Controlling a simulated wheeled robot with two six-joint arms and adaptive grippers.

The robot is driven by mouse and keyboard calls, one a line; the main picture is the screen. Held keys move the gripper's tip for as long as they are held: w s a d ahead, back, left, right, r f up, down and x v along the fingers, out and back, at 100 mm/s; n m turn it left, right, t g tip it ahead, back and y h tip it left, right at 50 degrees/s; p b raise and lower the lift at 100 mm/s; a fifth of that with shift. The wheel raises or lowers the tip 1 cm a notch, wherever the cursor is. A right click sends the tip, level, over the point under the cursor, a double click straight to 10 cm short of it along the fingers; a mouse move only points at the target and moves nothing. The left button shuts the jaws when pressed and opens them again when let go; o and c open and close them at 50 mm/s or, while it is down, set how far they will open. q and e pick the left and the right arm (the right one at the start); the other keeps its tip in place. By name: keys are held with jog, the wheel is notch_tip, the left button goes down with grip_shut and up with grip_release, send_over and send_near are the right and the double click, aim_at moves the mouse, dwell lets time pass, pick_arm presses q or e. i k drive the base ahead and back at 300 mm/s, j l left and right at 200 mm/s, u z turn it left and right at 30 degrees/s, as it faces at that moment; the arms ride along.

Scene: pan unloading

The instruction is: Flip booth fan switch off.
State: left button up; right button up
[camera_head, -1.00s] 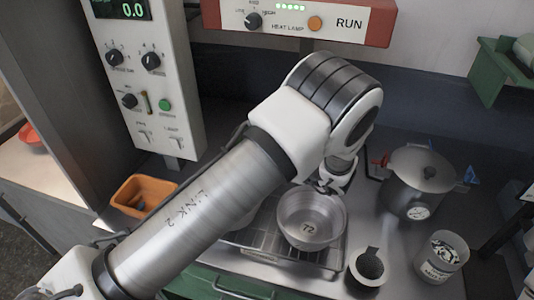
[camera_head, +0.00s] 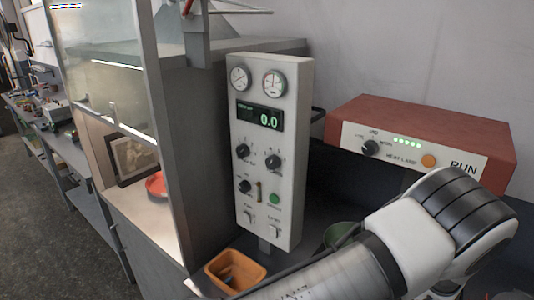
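A pale control panel (camera_head: 268,155) stands upright beside the booth, with two gauges, a green 0.0 display and several knobs. Near its bottom are two small switches. The left switch (camera_head: 248,214) has a tiny label that looks like FAN, and the right switch (camera_head: 275,230) has one that looks like LIGHT. I cannot tell which way either is set.
An orange bin (camera_head: 236,270) sits below the panel. A red heat lamp box (camera_head: 425,135) with a knob and an orange button is at the right. My arm lies right of the panel.

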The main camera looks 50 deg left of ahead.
aim_at(246, 216)
jog(key=k, duration=0.95)
